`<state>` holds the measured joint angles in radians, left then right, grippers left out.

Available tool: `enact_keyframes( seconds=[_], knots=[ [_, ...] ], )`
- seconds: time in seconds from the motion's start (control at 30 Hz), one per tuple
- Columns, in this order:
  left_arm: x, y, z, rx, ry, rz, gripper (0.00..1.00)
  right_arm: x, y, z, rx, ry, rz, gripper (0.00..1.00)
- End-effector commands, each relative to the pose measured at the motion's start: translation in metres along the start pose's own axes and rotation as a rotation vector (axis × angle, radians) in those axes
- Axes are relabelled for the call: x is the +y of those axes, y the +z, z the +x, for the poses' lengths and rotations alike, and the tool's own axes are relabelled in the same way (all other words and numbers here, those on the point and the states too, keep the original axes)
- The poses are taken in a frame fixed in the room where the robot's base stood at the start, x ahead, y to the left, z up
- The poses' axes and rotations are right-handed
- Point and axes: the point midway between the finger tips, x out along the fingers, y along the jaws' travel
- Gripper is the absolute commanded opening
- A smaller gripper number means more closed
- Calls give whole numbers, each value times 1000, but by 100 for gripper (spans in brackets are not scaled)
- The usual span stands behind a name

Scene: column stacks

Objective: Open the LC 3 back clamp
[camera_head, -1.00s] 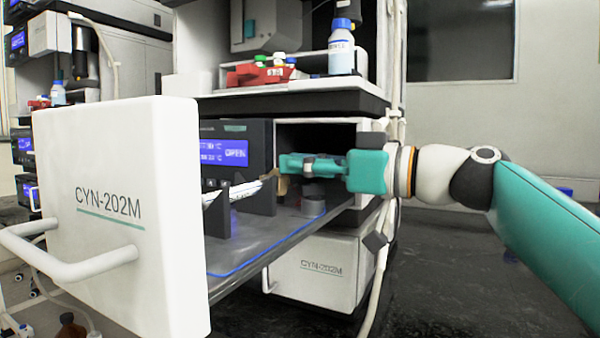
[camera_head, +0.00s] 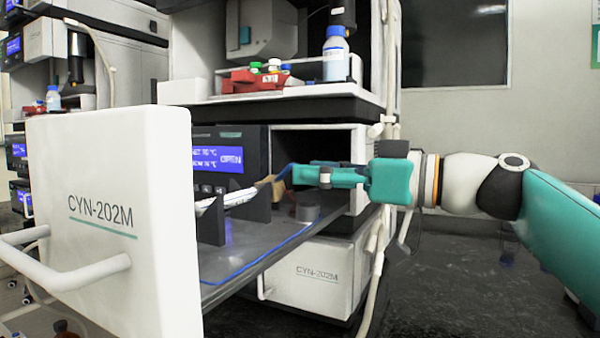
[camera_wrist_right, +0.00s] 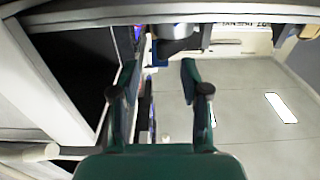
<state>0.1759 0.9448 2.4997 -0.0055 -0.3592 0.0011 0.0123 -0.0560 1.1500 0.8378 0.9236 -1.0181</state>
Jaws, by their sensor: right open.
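The open drawer of the LC unit shows in the head view, with its white front panel (camera_head: 110,215) marked CYN-202M and its grey tray (camera_head: 275,240). A white column (camera_head: 232,200) lies across the black front clamp (camera_head: 212,222) and the black back clamp (camera_head: 257,203). A tan piece (camera_head: 270,187) sits at the back clamp's upper right. I cannot tell whether the clamp is open or shut. My right gripper (camera_head: 300,174) is just right of the tan piece, apart from it. In the right wrist view its fingers (camera_wrist_right: 157,75) are spread and empty. My left gripper is not in view.
A grey cylinder (camera_head: 307,207) stands on the tray under my right gripper. The unit's display (camera_head: 215,158) reads OPEN. A red rack (camera_head: 257,80) and a blue-capped bottle (camera_head: 335,55) stand on the shelf above. A white hose (camera_head: 375,260) hangs at the right.

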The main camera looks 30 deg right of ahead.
Motion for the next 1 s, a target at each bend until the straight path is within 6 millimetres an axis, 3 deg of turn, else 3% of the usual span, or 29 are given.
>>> enact_keyframes(
  seconds=[0.2,0.4,0.6,1.0],
  knots=[
    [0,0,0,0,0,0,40,1,1,-48,-1,8,0,46],
    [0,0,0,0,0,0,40,1,2,-77,-2,5,1,46],
    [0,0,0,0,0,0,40,0,1,-88,-1,2,0,46],
    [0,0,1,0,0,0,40,0,1,-88,-1,0,0,46]
  ],
)
